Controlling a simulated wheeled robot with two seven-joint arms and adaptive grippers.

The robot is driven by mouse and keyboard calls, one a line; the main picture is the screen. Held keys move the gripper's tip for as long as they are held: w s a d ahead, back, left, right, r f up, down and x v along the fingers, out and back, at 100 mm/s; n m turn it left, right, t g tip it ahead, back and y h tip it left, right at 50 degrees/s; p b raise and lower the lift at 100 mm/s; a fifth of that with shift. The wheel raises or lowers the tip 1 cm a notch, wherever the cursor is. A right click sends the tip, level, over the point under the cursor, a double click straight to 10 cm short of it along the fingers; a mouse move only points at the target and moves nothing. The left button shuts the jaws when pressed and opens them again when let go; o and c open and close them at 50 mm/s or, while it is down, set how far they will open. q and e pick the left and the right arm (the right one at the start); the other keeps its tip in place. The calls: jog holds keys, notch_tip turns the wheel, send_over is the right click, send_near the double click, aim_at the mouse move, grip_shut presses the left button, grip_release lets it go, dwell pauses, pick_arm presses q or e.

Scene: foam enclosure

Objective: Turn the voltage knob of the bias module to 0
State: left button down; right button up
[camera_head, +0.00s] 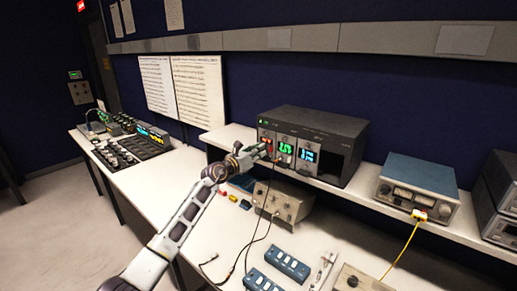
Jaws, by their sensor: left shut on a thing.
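A black instrument rack (336,134) stands on the raised shelf. Its front holds a module with a small red display (265,139) at the left, a module with a green display (285,149) in the middle and one with a blue display (308,155). Which one is the bias module cannot be read at this size. My left gripper (264,151) is shut at the front of the left, red-display module, low on its panel. It appears to hold a knob there, but the fingers hide the knob and its setting. My right gripper is not in view.
A beige box (283,201) with cables stands below the shelf, near my left arm. A blue-topped instrument (418,183) with a yellow cable (403,245) stands to the right. Blue switch boxes (287,264) lie in front. The bench left of my arm is mostly clear.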

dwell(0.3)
pick_arm(q)
jog(key=c, duration=1.7)
grip_release()
jog(key=shift+s+a, duration=0.1)
jog(key=v, duration=1.1)
jog(key=shift+s+a, duration=0.25)
jog(key=shift+a, duration=0.05)
